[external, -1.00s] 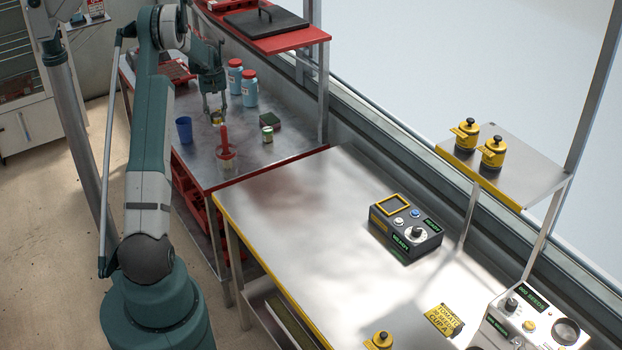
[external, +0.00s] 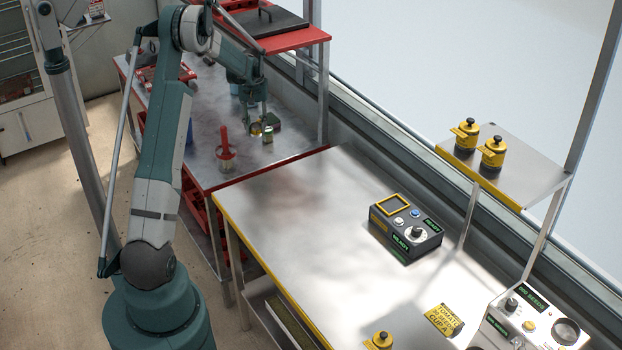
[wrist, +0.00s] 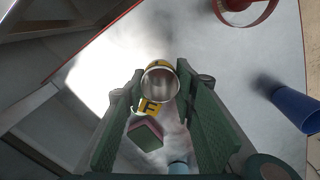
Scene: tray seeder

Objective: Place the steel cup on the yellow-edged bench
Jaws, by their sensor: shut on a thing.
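My gripper (external: 256,118) is over the red-edged bench in the external view, in front of the dark green box. In the wrist view my gripper (wrist: 160,92) has its two green fingers closed on either side of the steel cup (wrist: 159,84). The cup is round, shiny and open-topped, with yellow labelling. In the external view the cup (external: 255,130) is small and partly hidden by the fingers. I cannot tell how high it is above the surface. The yellow-edged bench (external: 300,215) stands nearer the camera, with a wide bare steel top.
A blue cup (wrist: 297,108) is at right in the wrist view. The yellow-edged bench holds a black control box (external: 406,235) and a yellow-topped weight (external: 379,341); its left half is clear.

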